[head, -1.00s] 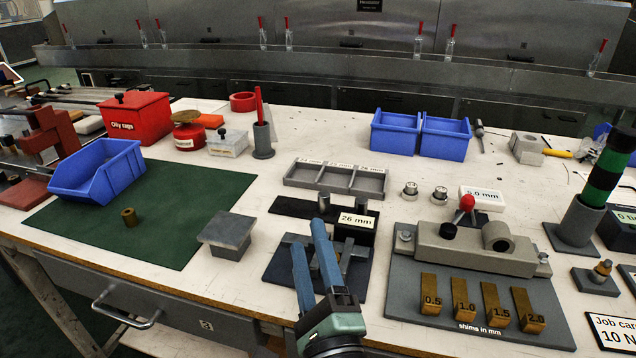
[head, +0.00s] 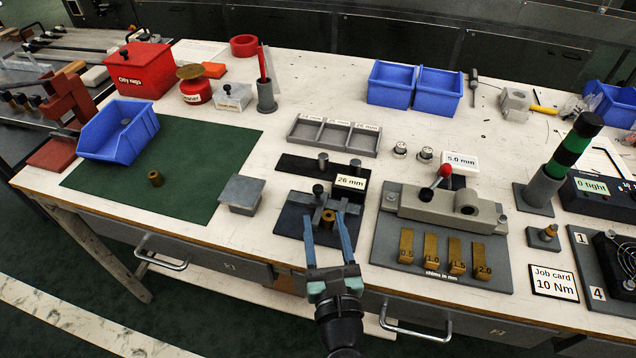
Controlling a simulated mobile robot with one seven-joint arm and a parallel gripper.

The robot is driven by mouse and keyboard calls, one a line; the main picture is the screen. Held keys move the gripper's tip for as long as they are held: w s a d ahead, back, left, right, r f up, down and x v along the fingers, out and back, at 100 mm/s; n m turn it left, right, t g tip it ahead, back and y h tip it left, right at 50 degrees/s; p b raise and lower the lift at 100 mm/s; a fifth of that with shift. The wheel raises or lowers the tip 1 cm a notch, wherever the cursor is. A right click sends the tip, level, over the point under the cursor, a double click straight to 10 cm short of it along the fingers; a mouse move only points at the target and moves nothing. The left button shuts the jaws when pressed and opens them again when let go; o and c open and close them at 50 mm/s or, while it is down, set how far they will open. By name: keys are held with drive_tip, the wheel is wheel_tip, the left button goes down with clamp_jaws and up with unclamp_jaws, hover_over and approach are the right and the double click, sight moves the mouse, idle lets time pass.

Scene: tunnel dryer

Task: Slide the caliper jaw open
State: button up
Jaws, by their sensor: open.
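My gripper (head: 326,220) is open, its two blue fingers pointing away from me over a dark base plate (head: 288,228). A small brass ring (head: 328,217) shows between the fingertips, among grey upright pieces on that plate. No contact between fingers and ring can be made out. Just behind is a dark bar (head: 291,163) with two short grey posts (head: 323,159) and a "26 mm" sign (head: 351,182). The caliper is not plainly distinguishable; the bar and the plate with upright pieces could both belong to it. The fingers partly hide the plate.
A grey block (head: 241,190) stands left of the plate, beside a green mat (head: 195,185) with a brass bushing (head: 156,179). A grey fixture (head: 440,203) with brass shims stands close on the right. A divided tray (head: 334,137) lies behind.

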sight(319, 193)
drive_tip(key=w, duration=0.6)
drive_tip(key=w+a, duration=0.1)
drive_tip(key=w, duration=0.2)
drive_tip(key=shift+a, duration=0.1)
clamp_jaws()
idle(1.2)
